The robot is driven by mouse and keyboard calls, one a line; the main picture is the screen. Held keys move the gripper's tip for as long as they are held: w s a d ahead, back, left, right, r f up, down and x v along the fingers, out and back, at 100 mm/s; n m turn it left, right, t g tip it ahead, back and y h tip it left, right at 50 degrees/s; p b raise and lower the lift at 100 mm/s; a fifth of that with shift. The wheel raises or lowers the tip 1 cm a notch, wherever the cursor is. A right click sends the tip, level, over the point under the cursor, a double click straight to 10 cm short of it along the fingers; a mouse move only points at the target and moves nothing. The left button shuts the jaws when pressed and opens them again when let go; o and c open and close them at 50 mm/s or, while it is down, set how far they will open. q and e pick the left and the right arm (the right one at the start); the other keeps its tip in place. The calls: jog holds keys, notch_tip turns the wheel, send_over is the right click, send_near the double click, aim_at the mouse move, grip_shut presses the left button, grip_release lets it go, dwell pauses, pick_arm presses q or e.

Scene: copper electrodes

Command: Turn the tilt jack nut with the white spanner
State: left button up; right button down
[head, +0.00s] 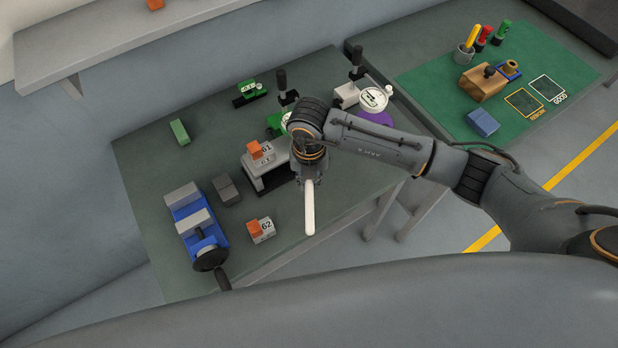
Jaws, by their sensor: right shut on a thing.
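A white spanner (310,208) shows as a long white bar below my right gripper (309,180), near the front edge of the table. My right gripper is shut on the spanner. My arm and wrist cover the spanner's upper end and part of the table behind it. I cannot make out the tilt jack nut; it may be hidden behind my wrist. My left gripper is not in view.
A blue vise (196,222) stands at the table's left front. Blocks marked 61 (262,152) and 62 (261,230) lie left of my gripper. A dial gauge (374,99) stands at the back right. A green mat (440,75) with tools lies further right.

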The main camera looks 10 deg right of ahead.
jog(key=shift+w, duration=0.1)
jog(key=shift+w+d+b, duration=0.25)
jog(key=shift+w+b, duration=0.55)
jog(key=shift+w, duration=0.4)
jog(key=shift+w+d+b, duration=0.2)
jog(key=shift+w+b, duration=0.55)
jog(key=shift+w, duration=0.45)
jog(key=d+n+b, duration=0.3)
jog(key=n, duration=0.1)
jog(key=shift+f, duration=0.25)
jog(key=d+n+b, duration=0.1)
jog(key=n+b, duration=0.1)
jog(key=w+d+n+b, duration=0.1)
jog(key=n+b, duration=0.1)
jog(key=shift+d+n, duration=0.2)
jog(key=shift+n, duration=0.1)
jog(key=w+d+n+b, duration=0.1)
jog(key=n+b, duration=0.1)
jog(key=w+d+n+b, duration=0.1)
jog(key=n+b, duration=0.1)
jog(key=shift+n, duration=0.3)
jog(key=w+n+b, duration=0.1)
jog(key=w+d+n+b, duration=0.1)
jog(key=n+b, duration=0.1)
jog(key=shift+w+d+r+n+b, duration=0.1)
jog(key=shift+w+r+n+b, duration=0.1)
jog(key=shift+n+b, duration=0.25)
